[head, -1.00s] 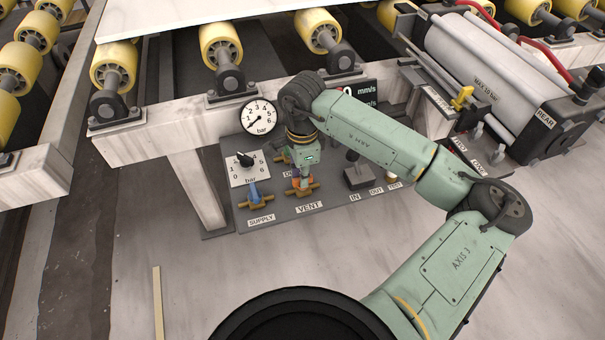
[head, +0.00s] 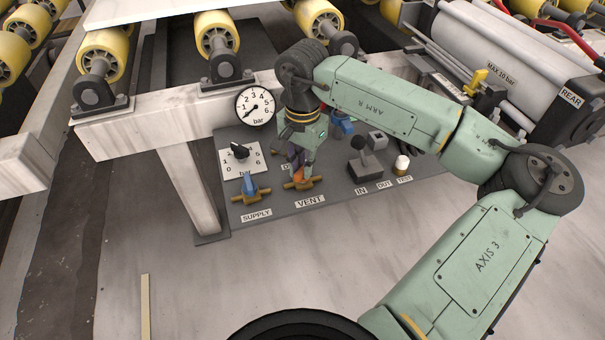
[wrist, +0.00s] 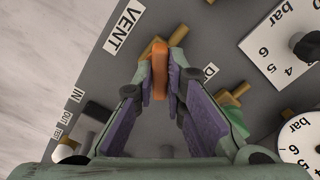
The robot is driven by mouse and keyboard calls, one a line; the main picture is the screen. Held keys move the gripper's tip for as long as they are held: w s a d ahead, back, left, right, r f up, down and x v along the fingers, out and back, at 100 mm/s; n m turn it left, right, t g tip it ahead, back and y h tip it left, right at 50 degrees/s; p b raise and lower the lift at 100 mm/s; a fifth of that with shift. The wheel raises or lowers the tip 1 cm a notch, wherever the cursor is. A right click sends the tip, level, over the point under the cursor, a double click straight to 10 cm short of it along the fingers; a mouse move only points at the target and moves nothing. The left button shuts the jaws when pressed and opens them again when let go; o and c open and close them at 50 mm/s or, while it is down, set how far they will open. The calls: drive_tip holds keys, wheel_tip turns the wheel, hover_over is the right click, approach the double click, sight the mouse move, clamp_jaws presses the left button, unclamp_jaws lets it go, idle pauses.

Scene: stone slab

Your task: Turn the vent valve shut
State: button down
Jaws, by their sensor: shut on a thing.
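The vent valve has an orange handle (head: 298,177) on a brass body (head: 313,183), just above the VENT label on the grey panel. In the wrist view the orange handle (wrist: 160,76) stands between the two purple-padded fingers, at a slant to its brass pipe. My gripper (head: 300,162) reaches down from above and is shut on this handle; it also shows in the wrist view (wrist: 161,75). The fingers hide part of the handle in the head view.
The blue supply valve (head: 250,184) is close on the left. A black knob (head: 239,151) with a bar scale and a pressure gauge (head: 256,105) are behind it. A black lever (head: 364,160) is on the right. Rollers and a beam stand behind.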

sight(302, 168)
drive_tip(key=n+b, duration=0.3)
drive_tip(key=n, duration=0.2)
drive_tip(key=shift+f+n, duration=0.1)
drive_tip(key=shift+n, duration=0.2)
drive_tip(key=n+b, duration=0.1)
drive_tip(key=n, duration=0.3)
drive_tip(key=shift+n+b, duration=0.3)
drive_tip(key=shift+n, duration=0.1)
drive_tip(key=c, duration=1.6)
unclamp_jaws()
drive_tip(key=shift+c, duration=0.2)
wheel_tip(302, 168, up, 12)
